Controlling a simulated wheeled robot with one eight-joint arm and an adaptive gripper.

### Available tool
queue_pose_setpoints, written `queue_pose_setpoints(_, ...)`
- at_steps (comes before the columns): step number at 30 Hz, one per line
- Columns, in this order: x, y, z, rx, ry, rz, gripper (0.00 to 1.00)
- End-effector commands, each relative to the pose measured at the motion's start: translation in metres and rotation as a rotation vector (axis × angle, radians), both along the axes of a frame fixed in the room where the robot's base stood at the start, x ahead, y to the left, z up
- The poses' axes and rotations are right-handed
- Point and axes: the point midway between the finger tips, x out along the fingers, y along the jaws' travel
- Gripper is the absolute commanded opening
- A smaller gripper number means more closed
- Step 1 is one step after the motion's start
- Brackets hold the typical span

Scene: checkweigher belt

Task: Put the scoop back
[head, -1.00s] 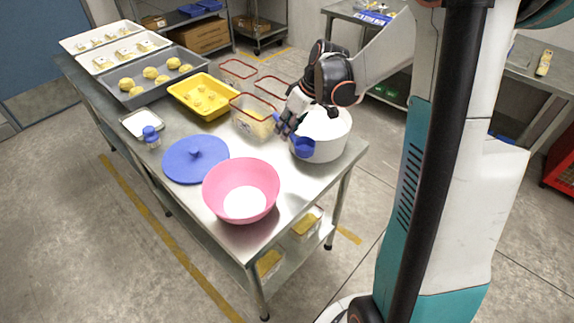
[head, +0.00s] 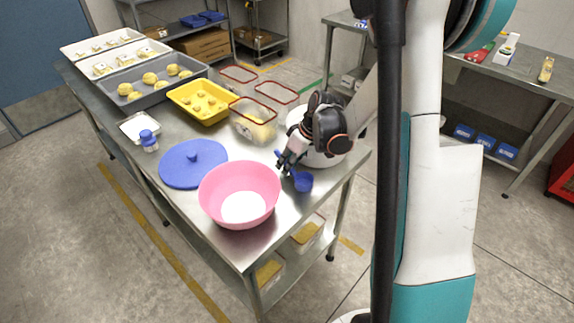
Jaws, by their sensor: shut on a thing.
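A blue scoop (head: 303,182) is at the front right of the steel table, below my gripper (head: 284,168). My gripper is shut on the scoop's handle, which is mostly hidden by the fingers. The scoop's cup is to the right of the fingertips, in front of a white tub (head: 330,158). My gripper and wrist hide much of the tub. I cannot tell whether the scoop touches the table. A pink bowl (head: 238,192) with white contents stands at the front left of the scoop.
Clear containers with red rims (head: 253,122) stand behind my gripper. A yellow tray (head: 200,102), a grey tray (head: 150,88) and white trays hold pale pieces further back. A blue-capped jar (head: 148,140) stands by a small scale (head: 138,126).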

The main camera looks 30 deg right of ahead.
Motion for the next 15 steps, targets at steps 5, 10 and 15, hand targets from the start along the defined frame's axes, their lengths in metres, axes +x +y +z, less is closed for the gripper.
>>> queue_pose_setpoints(5, 0.0000, 0.0001, 0.0002, 0.000, 0.000, 0.000, 0.00)
queue_pose_setpoints(10, 0.0000, 0.0000, -0.0014, 0.000, 0.000, 0.000, 0.32)
queue_pose_setpoints(15, 0.0000, 0.0000, -0.0013, 0.000, 0.000, 0.000, 0.34)
